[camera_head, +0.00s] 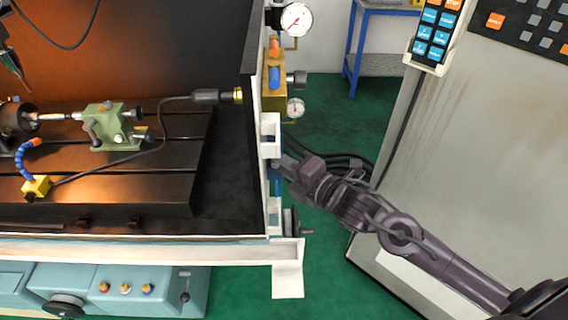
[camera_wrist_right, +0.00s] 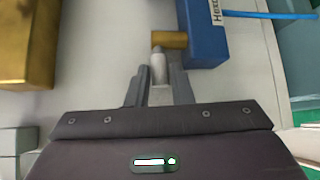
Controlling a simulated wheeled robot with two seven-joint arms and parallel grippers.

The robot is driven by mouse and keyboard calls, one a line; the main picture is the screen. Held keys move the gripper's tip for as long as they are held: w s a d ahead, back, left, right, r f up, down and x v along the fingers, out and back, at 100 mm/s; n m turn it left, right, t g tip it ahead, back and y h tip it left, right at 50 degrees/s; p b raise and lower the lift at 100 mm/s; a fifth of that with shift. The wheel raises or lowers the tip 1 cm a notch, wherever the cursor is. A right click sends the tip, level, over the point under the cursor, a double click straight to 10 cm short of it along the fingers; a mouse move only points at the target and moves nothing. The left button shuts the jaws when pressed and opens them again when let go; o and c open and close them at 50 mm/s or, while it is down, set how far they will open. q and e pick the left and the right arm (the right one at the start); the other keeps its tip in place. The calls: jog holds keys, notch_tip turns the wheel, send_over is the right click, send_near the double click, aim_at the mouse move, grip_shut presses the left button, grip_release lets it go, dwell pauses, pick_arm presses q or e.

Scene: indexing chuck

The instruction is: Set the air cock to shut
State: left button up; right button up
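My right gripper (camera_head: 280,163) is at the outer right side of the machine enclosure, in line with a small blue part (camera_head: 276,182) there. In the right wrist view its two fingers (camera_wrist_right: 161,76) are apart, one on each side of a short pale grey lever (camera_wrist_right: 159,66). Gaps show between the lever and the fingers. The lever joins a brass stem (camera_wrist_right: 169,39) that sticks out from a blue block (camera_wrist_right: 206,35) with a partly cut-off label. This looks like the air cock. In the head view my gripper hides most of it. My left gripper is not in view.
A brass block (camera_wrist_right: 27,42) stands left of the fingers in the right wrist view. Above my gripper in the head view are a brass manifold (camera_head: 273,95) and gauges (camera_head: 296,19). Cables hang behind the gripper. A grey cabinet (camera_head: 470,150) stands to the right.

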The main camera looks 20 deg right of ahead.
jog(key=shift+o, duration=0.3)
jog(key=b+v, duration=0.1)
jog(key=v, duration=0.6)
jog(key=shift+s+d, duration=0.2)
jog(key=shift+s, duration=0.15)
jog(key=shift+w, duration=0.1)
dwell(0.3)
